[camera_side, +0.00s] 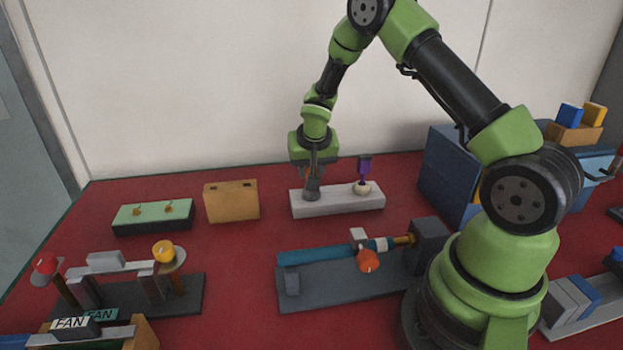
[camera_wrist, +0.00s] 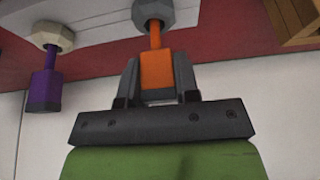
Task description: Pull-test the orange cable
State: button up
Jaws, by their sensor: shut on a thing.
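My gripper (camera_wrist: 158,82) is shut on the orange cable (camera_wrist: 155,68), with a finger on each side of its orange block in the wrist view. The cable's thin orange neck runs into a grey hexagonal fitting (camera_wrist: 152,12) on the pale block (camera_side: 340,203). In the side view my gripper (camera_side: 312,180) points down over the left end of that block, and the fingers mostly hide the cable. The purple cable (camera_side: 364,168) stands upright in a cream fitting (camera_side: 361,188) on the right part of the block. It also shows at the left in the wrist view (camera_wrist: 42,90).
A wooden block with holes (camera_side: 231,202) and a green-topped box (camera_side: 153,216) stand left of the pale block. A teal cylinder (camera_side: 320,255) on a dark base lies in front. A blue cabinet (camera_side: 447,175) stands right. Red table is bare between them.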

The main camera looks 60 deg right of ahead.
jog(key=o, duration=1.1)
jog(key=shift+r, duration=3.45)
